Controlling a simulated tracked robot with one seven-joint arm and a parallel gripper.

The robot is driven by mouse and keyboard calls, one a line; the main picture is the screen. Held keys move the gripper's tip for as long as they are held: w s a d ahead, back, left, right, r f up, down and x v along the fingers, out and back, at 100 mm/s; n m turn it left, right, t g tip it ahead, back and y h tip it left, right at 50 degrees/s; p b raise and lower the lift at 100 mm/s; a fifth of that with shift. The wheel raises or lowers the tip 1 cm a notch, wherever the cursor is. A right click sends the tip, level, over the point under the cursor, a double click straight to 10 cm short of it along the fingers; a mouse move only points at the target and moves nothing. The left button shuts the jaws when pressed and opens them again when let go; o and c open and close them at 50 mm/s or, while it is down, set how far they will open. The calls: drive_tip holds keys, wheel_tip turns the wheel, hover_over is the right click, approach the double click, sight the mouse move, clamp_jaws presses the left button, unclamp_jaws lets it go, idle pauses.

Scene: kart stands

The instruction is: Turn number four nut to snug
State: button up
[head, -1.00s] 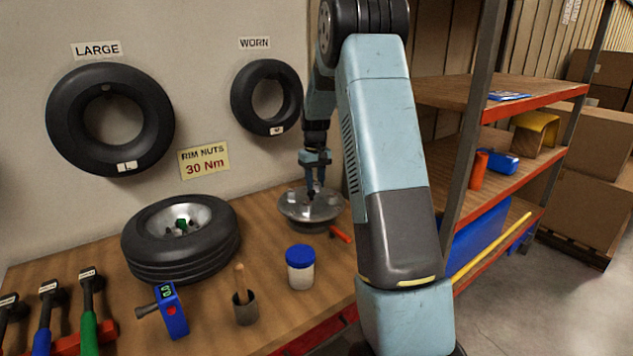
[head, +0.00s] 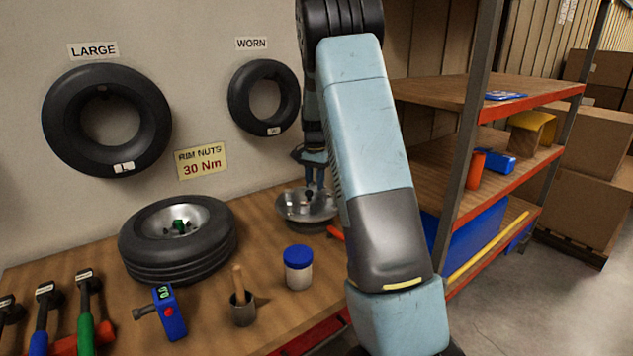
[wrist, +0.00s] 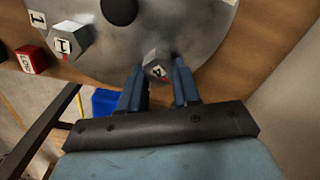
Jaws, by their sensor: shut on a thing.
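The number four nut (wrist: 155,67), a grey hex nut with a white "4" label and a small red mark, sits at the edge of the round metal rim (wrist: 185,20). My gripper (wrist: 158,72) has one finger on each side of this nut and is shut on it. In the head view my gripper (head: 315,183) points down over the rim (head: 292,210) on the bench. The nut cannot be made out there. Another grey nut (wrist: 70,41) with a "1"-like label shows at the rim's left in the wrist view.
A red block (wrist: 32,59) lies beside the rim, and a red handle (head: 336,233) shows there too. A mounted tyre (head: 178,257), a blue-lidded jar (head: 299,268), a cup (head: 243,309) and a blue device (head: 170,312) stand left on the bench. A shelf (head: 470,92) stands right.

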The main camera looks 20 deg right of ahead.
sight(315, 183)
drive_tip(key=m, duration=0.5)
drive_tip(key=shift+a+r, duration=0.1)
drive_tip(key=shift+a, duration=0.05)
drive_tip(key=m, duration=0.6)
drive_tip(key=shift+s, duration=0.15)
drive_tip(key=shift+m, duration=0.4)
drive_tip(key=o, duration=0.8)
drive_tip(key=shift+o, duration=1.3)
drive_tip(key=shift+s, duration=0.1)
wheel_tip(315, 183, up, 14)
drive_tip(key=shift+f, duration=0.25)
